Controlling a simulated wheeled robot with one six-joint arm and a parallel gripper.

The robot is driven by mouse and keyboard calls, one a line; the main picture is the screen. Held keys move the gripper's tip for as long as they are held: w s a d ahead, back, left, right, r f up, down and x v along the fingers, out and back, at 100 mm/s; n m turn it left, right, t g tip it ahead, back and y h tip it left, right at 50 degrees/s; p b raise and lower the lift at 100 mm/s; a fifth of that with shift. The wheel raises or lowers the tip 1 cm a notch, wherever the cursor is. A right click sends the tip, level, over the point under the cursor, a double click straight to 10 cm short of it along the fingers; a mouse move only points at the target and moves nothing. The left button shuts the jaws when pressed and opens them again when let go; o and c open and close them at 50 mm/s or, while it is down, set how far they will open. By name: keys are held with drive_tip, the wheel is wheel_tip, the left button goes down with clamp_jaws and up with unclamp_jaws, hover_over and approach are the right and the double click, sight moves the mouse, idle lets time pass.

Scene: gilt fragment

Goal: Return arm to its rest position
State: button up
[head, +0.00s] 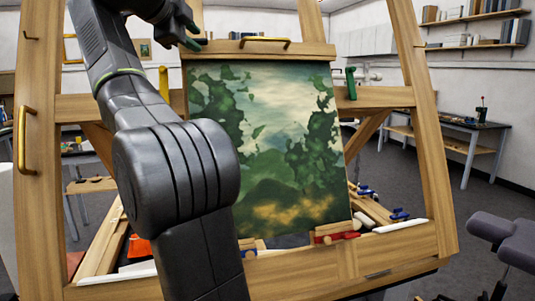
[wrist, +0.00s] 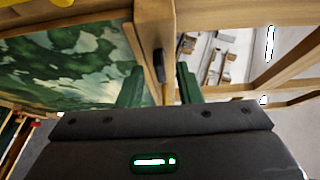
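My gripper (head: 190,28) is at the top of the head view, at the upper left of the painting (head: 265,145), in front of the wooden easel (head: 432,150). In the wrist view the two green fingers of my gripper (wrist: 160,88) stand apart, with the easel's wood beyond them. A dark-headed tool with a wooden handle (wrist: 166,93) shows between the fingers; its distance is unclear, and neither finger visibly closes on it. The painting (wrist: 75,60) lies left of the fingers there. My arm hides part of the easel's left side.
A yellow handle (head: 265,40) sits on the easel's upper bar, and a green piece (head: 351,83) stands right of the painting. Red (head: 337,238) and blue (head: 399,214) clamps lie low on the easel. A workbench (head: 455,125) and a dark seat (head: 505,235) stand right; open floor lies between.

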drive_tip(key=shift+w+d+f+n+b, duration=0.25)
drive_tip(key=shift+w+f+n+b, duration=0.4)
drive_tip(key=shift+b, duration=0.3)
drive_tip(key=shift+s+r+n+t+b, duration=0.1)
drive_tip(key=shift+s+n+t+b, duration=0.15)
drive_tip(key=shift+n+t+b, duration=0.5)
drive_tip(key=shift+d+n+t+y+b, duration=0.1)
drive_tip(key=shift+n+t+y+b, duration=0.65)
drive_tip(key=shift+n+b, duration=0.7)
drive_tip(key=shift+n+t+y+b, duration=0.55)
drive_tip(key=shift+n+t+b, duration=0.35)
drive_tip(key=shift+n, duration=1.05)
